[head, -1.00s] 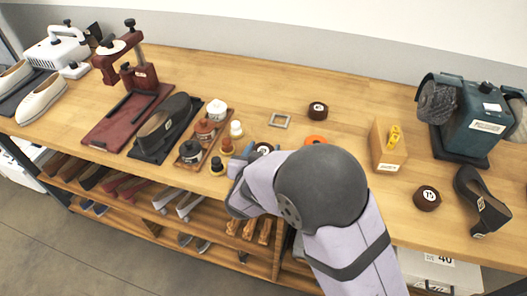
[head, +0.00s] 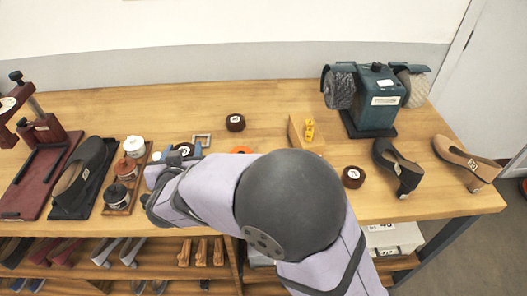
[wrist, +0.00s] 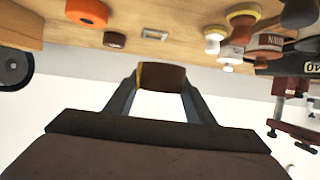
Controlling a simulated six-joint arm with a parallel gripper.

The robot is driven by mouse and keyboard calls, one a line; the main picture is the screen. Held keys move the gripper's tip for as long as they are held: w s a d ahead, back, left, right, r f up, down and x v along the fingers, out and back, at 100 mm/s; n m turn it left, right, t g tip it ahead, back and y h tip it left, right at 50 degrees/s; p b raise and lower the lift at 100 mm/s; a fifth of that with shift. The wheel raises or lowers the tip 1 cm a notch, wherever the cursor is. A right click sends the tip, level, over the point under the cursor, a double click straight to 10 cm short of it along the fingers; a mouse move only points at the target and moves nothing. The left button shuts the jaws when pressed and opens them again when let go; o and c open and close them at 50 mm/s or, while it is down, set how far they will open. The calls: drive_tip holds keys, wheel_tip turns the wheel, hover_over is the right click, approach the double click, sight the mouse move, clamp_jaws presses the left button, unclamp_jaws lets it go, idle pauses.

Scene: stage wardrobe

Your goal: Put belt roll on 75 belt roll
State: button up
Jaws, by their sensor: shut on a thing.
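My gripper (head: 181,154) is shut on a dark belt roll (head: 183,149), left of centre in the head view. Part of the roll's pale top label shows between the fingers. In the wrist view the held belt roll (wrist: 165,78) is brown with a yellowish strip at one side, between both fingertips. The 75 belt roll (head: 353,177), dark brown with a round white label, lies flat on the table right of my arm, well apart from my gripper. Its top is clear.
Another dark roll (head: 235,122), a metal buckle (head: 201,139) and an orange roll (head: 241,150) lie near my gripper. A wooden block (head: 305,134), a green grinder (head: 372,99) and a black shoe (head: 397,167) surround the 75 roll. Bottles (head: 134,146) stand left.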

sight(184, 149)
wheel_tip(184, 149, up, 9)
drive_tip(key=shift+r, duration=0.1)
drive_tip(key=w+d+m+g+h+p, duration=0.1)
drive_tip(key=w+d+m+h, duration=0.25)
drive_tip(key=d, duration=0.55)
drive_tip(key=w+d+m+h+p, duration=0.1)
drive_tip(key=w+d+m+h, duration=0.2)
drive_tip(key=d, duration=0.7)
drive_tip(key=s+d+m+g+h+p, duration=0.1)
drive_tip(key=s+d+m+g+h, duration=0.2)
drive_tip(key=d, duration=0.6)
drive_tip(key=s+d+m+g+h, duration=0.3)
drive_tip(key=d+m, duration=0.1)
drive_tip(key=d, duration=0.5)
drive_tip(key=s+d+m+g+h+p, duration=0.1)
drive_tip(key=s+d+m+g+h, duration=0.2)
drive_tip(key=d, duration=0.6)
drive_tip(key=shift+m+g+y, duration=0.25)
drive_tip(key=shift+g+y, duration=0.1)
drive_tip(key=shift+g, duration=0.05)
drive_tip(key=shift+d+f+p, duration=0.15)
drive_tip(key=shift+f, duration=3.75)
drive_tip(key=shift+d+f+p, duration=0.15)
drive_tip(key=shift+f, duration=3.75)
